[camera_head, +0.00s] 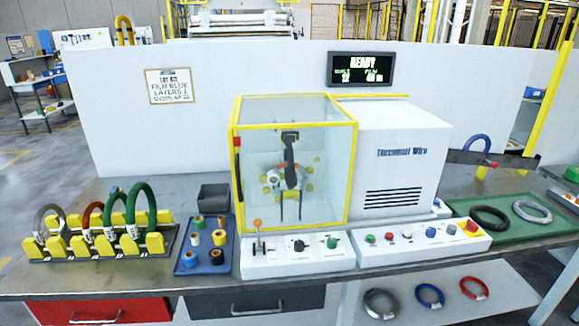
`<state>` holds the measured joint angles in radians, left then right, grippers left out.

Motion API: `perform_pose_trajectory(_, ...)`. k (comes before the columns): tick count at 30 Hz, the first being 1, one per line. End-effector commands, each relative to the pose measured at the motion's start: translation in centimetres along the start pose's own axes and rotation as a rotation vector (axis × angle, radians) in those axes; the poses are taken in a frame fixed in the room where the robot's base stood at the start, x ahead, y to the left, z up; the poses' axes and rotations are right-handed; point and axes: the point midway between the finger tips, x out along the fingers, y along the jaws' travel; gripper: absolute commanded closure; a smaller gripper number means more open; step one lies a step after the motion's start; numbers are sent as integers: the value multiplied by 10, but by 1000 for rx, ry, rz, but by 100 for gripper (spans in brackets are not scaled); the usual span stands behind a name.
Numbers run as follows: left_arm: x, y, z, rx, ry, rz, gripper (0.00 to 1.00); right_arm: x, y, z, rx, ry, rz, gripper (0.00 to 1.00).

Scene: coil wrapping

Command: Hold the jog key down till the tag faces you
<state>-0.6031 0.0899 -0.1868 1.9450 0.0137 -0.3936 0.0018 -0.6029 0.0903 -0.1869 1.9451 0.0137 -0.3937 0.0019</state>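The wrapping machine (405,150) stands at mid table with a yellow-framed clear guard (350,165). Behind the guard is a dark mechanism (289,150) with yellow rollers; a coil and its tag cannot be made out there. The left control panel (290,266) has an orange-knobbed lever (257,236), a black knob (299,246) and a green button (332,243). The right control panel (430,254) has several buttons, including a blue button (431,232) and a red button (472,225) on yellow. I cannot tell which is the jog key. Neither gripper is in view.
A rack (100,246) at left holds several coils. A blue tray (190,262) holds film rolls beside a grey bin (213,199). A green tray (545,232) holds two coils. A lower shelf (455,312) holds three rings.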

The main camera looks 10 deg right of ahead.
Motion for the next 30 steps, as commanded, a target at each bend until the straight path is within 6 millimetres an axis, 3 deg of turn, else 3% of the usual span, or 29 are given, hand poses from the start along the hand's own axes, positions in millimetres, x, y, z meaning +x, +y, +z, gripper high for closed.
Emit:
perform_pose_trajectory(5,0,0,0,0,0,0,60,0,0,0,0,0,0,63)
perform_pose_trajectory(14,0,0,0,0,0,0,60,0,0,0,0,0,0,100)
perform_pose_trajectory(30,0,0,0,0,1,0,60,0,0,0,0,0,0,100)
